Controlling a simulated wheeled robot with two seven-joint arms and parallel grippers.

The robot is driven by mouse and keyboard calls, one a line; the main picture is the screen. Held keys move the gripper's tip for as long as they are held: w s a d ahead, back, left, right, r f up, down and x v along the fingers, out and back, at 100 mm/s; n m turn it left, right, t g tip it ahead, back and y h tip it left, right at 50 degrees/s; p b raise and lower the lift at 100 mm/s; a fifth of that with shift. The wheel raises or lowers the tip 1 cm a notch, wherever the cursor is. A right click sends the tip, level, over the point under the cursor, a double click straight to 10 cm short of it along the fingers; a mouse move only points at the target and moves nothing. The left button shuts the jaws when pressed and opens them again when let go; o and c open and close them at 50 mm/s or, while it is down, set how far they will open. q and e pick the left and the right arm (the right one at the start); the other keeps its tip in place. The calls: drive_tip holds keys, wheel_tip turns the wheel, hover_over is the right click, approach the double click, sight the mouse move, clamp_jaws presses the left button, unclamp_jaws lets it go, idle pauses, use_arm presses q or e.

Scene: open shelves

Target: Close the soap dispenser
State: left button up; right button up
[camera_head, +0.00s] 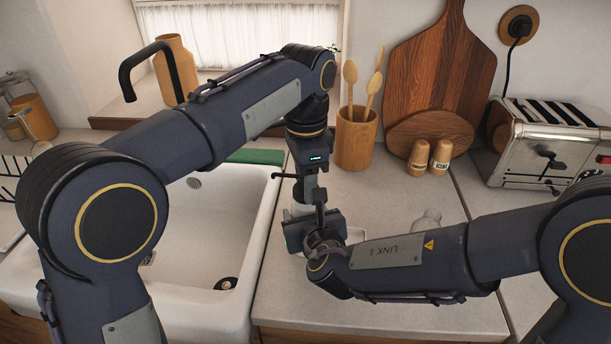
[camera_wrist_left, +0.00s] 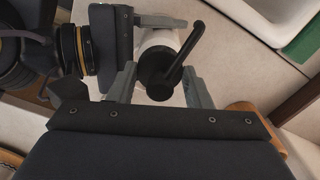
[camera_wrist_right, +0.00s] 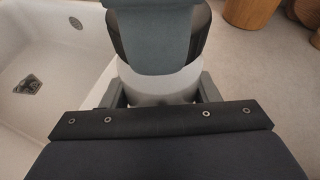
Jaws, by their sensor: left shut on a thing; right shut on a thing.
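The soap dispenser has a whitish body (camera_wrist_right: 160,86) and a black pump top with a bent spout (camera_wrist_left: 188,55). It stands on the counter just right of the sink, and a bit of its white side (camera_head: 299,208) shows in the head view. My left gripper (camera_head: 312,192) points down from above, its fingers on either side of the black top, shut on it. My right gripper (camera_wrist_right: 160,95) comes in low from the side and is shut on the white body. My arms hide most of the dispenser in the head view. I cannot tell whether the top sits fully on the body.
The white sink (camera_head: 262,225) lies to the left. A wooden utensil cup (camera_head: 355,140), two wooden shakers (camera_head: 418,158), cutting boards (camera_head: 440,65) and a toaster (camera_head: 550,145) stand behind. A pale bottle-like object (camera_head: 428,219) is near my right forearm. Some counter (camera_head: 385,195) is clear.

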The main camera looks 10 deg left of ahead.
use_arm(q)
drive_tip(key=shift+f, duration=0.1)
drive_tip(key=m, duration=1.3)
drive_tip(key=shift+w, duration=0.1)
drive_tip(key=m, duration=0.8)
drive_tip(key=shift+m, duration=0.3)
drive_tip(key=m, duration=0.2)
drive_tip(key=shift+m, duration=0.4)
drive_tip(key=m, duration=0.5)
drive_tip(key=shift+d+f, duration=0.15)
drive_tip(key=shift+f, duration=0.15)
drive_tip(key=shift+r+m, duration=0.25)
drive_tip(key=shift+m, duration=0.35)
